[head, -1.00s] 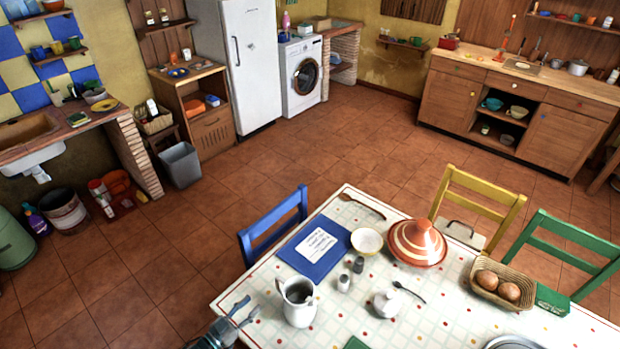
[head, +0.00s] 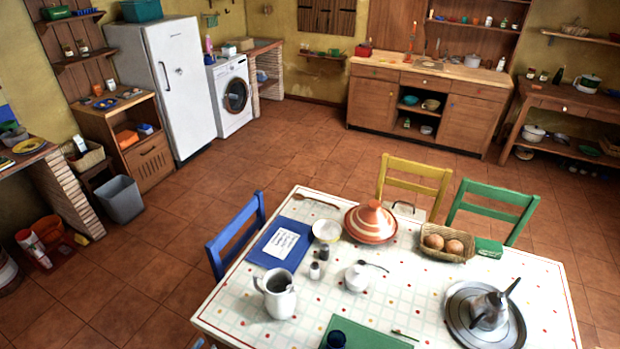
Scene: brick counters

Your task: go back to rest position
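My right gripper is not in view. The dining table (head: 238,302) has a white checked cloth with coloured dots. A white pitcher (head: 279,297) stands upright on it, close to the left gripper's side and apart from it.
On the table are a striped tagine (head: 371,222), a bread basket (head: 447,241), a sugar bowl (head: 357,278) and a metal tray (head: 459,318) with a pot. Blue (head: 236,229), yellow (head: 415,171) and green (head: 497,199) chairs surround it.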

